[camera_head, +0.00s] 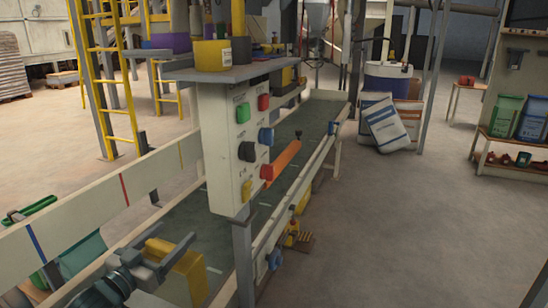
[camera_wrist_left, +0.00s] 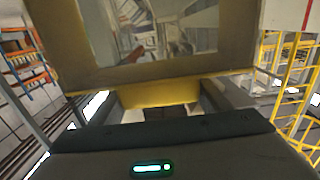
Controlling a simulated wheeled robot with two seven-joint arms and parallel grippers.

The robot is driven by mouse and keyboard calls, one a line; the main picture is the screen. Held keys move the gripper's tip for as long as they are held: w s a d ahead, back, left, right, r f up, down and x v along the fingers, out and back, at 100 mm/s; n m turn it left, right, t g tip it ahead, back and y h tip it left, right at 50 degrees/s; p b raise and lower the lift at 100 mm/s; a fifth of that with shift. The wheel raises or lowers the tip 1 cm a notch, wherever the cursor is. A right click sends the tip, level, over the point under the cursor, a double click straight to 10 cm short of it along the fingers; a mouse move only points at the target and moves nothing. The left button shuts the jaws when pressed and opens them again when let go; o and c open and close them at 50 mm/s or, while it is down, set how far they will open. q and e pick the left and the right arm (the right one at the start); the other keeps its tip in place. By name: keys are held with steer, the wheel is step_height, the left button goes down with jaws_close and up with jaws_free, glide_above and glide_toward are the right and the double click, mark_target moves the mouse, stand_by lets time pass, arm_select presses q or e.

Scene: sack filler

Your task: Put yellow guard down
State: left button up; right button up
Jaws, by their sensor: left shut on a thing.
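The yellow guard (camera_head: 188,274) is at the lower left of the head view, beside the conveyor's near end. My left gripper (camera_head: 166,262) is shut on it. In the left wrist view the guard (camera_wrist_left: 150,75) is a yellow frame around a see-through or reflecting panel, filling the upper middle. Its lower edge sits between the fingers of my left gripper (camera_wrist_left: 158,95). Part of the guard is hidden behind the fingers in the head view, and I cannot tell whether it touches the conveyor. My right gripper is not in view.
A control box (camera_head: 228,150) with coloured buttons stands over the conveyor belt (camera_head: 314,131), close to my left gripper. A pale side rail (camera_head: 90,215) runs along the left. White sacks (camera_head: 386,124) lean at a blue drum. The floor at right (camera_head: 400,230) is clear.

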arm_select(q)
steer(key=shift+s, duration=0.1)
stand_by(0.3)
